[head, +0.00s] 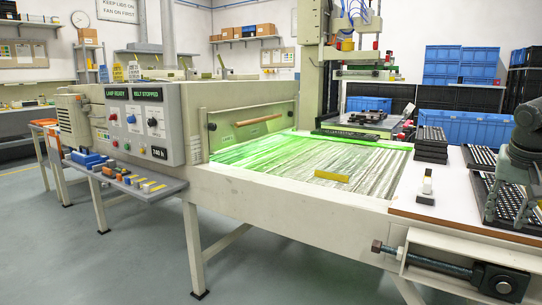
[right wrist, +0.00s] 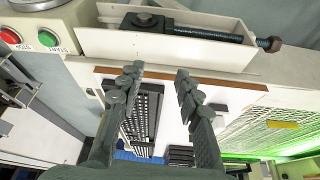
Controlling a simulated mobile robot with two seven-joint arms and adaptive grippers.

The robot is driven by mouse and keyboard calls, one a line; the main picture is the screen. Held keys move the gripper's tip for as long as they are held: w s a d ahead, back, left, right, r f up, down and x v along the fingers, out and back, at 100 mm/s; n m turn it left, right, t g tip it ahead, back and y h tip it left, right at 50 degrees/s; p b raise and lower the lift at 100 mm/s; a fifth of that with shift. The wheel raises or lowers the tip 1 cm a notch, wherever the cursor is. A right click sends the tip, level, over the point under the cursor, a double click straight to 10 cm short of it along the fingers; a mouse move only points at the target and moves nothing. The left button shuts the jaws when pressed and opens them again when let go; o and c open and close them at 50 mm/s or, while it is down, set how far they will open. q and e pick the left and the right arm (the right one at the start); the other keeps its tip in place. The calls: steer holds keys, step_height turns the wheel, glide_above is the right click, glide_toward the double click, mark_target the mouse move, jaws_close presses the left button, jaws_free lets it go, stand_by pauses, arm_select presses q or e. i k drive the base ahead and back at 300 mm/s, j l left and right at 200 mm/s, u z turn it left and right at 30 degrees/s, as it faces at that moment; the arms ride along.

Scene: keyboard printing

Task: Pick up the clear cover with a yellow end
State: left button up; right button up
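A yellow strip (head: 331,176) lies on the shiny belt in the head view. It also shows at the right in the right wrist view (right wrist: 283,125). I cannot tell whether it is the yellow end of a clear cover, as no clear body stands out from the belt. My right gripper (right wrist: 157,75) is open and empty, its two fingers apart above the white table. In the head view my right arm (head: 520,150) is at the right edge, over the keyboard trays and well right of the yellow strip. My left gripper is out of view.
Black keyboard trays (head: 483,158) lie on the white table, with a dark stack (head: 431,143) behind. A small white-and-black object (head: 426,188) stands between belt and trays. A dark bar (head: 346,135) lies across the belt's far end. A bolt (head: 440,266) juts from the front.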

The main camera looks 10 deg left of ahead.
mark_target(344, 165)
steer(key=i+j+u, duration=0.1)
steer(key=i+j, duration=0.15)
steer(key=i, duration=0.45)
steer(key=i+j, duration=0.15)
steer(key=i, duration=0.6)
steer(key=i+j+u, duration=0.15)
steer(key=i, duration=0.6)
